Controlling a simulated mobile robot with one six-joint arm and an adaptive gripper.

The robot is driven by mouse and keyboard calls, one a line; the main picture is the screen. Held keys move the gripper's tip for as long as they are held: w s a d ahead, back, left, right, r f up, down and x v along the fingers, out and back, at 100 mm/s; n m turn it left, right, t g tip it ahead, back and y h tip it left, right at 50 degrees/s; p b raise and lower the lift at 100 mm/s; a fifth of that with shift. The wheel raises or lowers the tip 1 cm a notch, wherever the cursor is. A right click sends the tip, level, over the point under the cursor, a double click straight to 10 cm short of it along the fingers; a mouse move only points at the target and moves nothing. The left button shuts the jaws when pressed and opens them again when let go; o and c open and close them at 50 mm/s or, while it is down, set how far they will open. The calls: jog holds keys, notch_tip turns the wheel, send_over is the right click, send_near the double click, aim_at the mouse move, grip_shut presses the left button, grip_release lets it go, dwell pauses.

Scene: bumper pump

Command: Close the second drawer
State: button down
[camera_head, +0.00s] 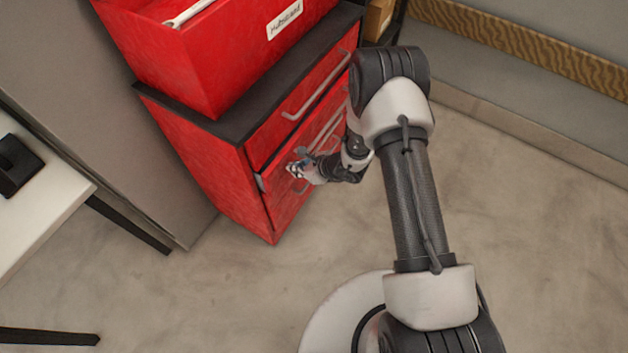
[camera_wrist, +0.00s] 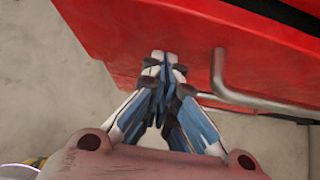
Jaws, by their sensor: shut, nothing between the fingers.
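The red cabinet (camera_head: 205,160) has a dark top and drawer fronts with silver handles. The second drawer (camera_head: 266,187) is below the top drawer (camera_head: 262,146). A thin pale strip shows at its left edge, so it seems to stand slightly out; my arm hides much of its front. My gripper (camera_head: 293,169) is at the left part of this front. In the wrist view my gripper (camera_wrist: 163,65) is shut and empty, fingertips at the red front (camera_wrist: 180,25), left of a silver handle (camera_wrist: 225,90). I cannot tell whether they touch it.
A red open box (camera_head: 215,70) with a wrench (camera_head: 188,13) stands on the cabinet. A white table (camera_head: 35,205) with dark legs is at the left. The concrete floor (camera_head: 200,290) in front is clear. A wall (camera_head: 520,70) runs along the upper right.

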aim_at(287, 164)
jog(key=w+a, duration=0.1)
jog(key=a, duration=0.1)
jog(key=shift+w+a+b, duration=0.35)
jog(key=shift+a, duration=0.05)
jog(key=shift+r, duration=0.1)
